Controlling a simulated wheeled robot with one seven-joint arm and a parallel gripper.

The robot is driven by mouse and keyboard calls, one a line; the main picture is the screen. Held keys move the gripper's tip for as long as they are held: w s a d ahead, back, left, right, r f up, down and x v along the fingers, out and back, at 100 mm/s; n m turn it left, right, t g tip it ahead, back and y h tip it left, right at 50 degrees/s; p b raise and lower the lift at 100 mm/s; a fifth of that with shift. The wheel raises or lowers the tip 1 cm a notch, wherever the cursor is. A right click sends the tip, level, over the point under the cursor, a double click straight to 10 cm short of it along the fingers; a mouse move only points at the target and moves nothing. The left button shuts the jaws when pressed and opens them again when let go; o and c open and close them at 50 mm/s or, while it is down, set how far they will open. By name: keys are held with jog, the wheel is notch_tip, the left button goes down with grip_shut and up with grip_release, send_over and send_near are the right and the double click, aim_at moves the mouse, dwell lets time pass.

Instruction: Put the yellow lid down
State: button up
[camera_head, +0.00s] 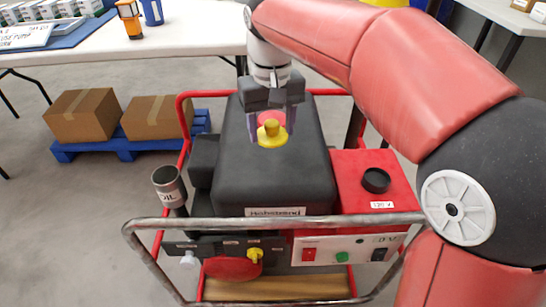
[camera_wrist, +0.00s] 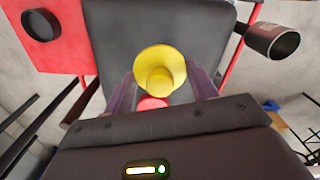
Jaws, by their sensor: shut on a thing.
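The yellow lid (camera_head: 271,137) is a round disc with a raised knob, and it also shows in the wrist view (camera_wrist: 160,66). My gripper (camera_head: 271,125) is shut on it, with the fingers on either side in the wrist view (camera_wrist: 163,88). The lid appears over the top of the dark grey machine housing (camera_head: 300,178); I cannot tell the gap beneath it. A small round red part (camera_head: 270,118) shows between the fingers, just behind the lid, and what it belongs to is partly hidden.
A tube frame (camera_head: 150,238) surrounds the machine. A white table (camera_head: 190,30) is behind; cardboard boxes (camera_head: 82,116) sit on a blue pallet.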

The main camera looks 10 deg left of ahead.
aim_at(272, 165)
notch_tip(272, 165, down, 8)
jog(key=shift+r+b, duration=0.25)
jog(key=shift+b, duration=0.25)
jog(key=shift+f, duration=0.1)
jog(key=o, duration=0.9)
jog(key=shift+o, duration=0.2)
